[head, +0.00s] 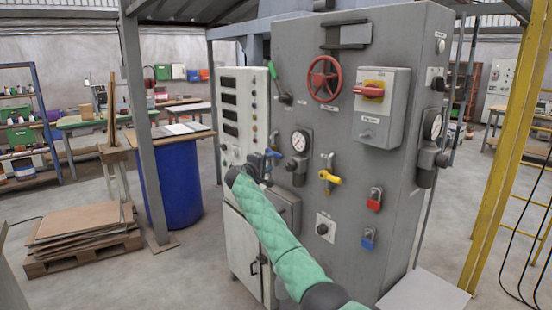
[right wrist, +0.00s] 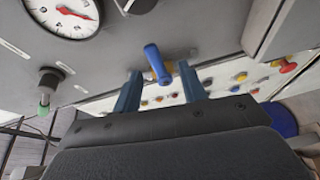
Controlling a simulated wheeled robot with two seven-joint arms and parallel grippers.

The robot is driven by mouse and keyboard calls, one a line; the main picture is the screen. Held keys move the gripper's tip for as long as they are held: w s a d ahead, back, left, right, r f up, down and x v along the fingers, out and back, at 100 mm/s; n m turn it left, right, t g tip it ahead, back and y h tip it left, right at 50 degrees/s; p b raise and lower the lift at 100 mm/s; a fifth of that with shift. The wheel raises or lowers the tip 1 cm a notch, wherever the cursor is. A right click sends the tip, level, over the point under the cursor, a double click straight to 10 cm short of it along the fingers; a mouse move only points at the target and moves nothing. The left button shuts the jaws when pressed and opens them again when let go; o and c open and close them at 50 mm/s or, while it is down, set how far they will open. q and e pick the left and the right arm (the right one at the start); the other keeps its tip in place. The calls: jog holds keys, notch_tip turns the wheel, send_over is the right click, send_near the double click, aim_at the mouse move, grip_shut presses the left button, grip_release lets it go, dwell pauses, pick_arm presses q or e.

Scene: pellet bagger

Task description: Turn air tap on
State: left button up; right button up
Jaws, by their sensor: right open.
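A blue lever handle (head: 273,153) sticks out from the left part of the grey cabinet face (head: 345,120), left of a round gauge. It also shows in the right wrist view (right wrist: 158,64), between the two fingers of my open right gripper (right wrist: 160,78). The fingers stand apart on either side of it, with a visible gap on each side. In the head view the right gripper (head: 258,163) is small and partly hidden behind my wrist. A yellow-handled tap (head: 330,177) is lower right on the same face. No label at the blue handle is readable. My left gripper is out of view.
A gauge (head: 301,141), red handwheel (head: 323,79), green-handled lever (head: 279,84) and red rotary switch (head: 369,89) are on the cabinet. A button panel (head: 230,113) stands behind to the left. A yellow post (head: 507,150) stands at right.

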aim_at(276, 156)
jog(key=shift+w+d+r+n+p, duration=0.15)
jog(key=shift+w+r+n+p, duration=0.1)
jog(key=shift+w+n, duration=0.15)
jog(key=shift+w+d+r+n+p, duration=0.2)
jog(key=shift+w+n, duration=0.1)
jog(key=shift+w, duration=0.2)
jog(key=p+x, duration=0.1)
jog(key=x, duration=0.3)
jog(key=shift+a, duration=0.15)
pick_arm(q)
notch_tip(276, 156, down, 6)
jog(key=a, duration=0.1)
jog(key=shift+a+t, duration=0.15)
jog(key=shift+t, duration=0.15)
pick_arm(e)
jog(key=shift+x, duration=1.15)
grip_shut()
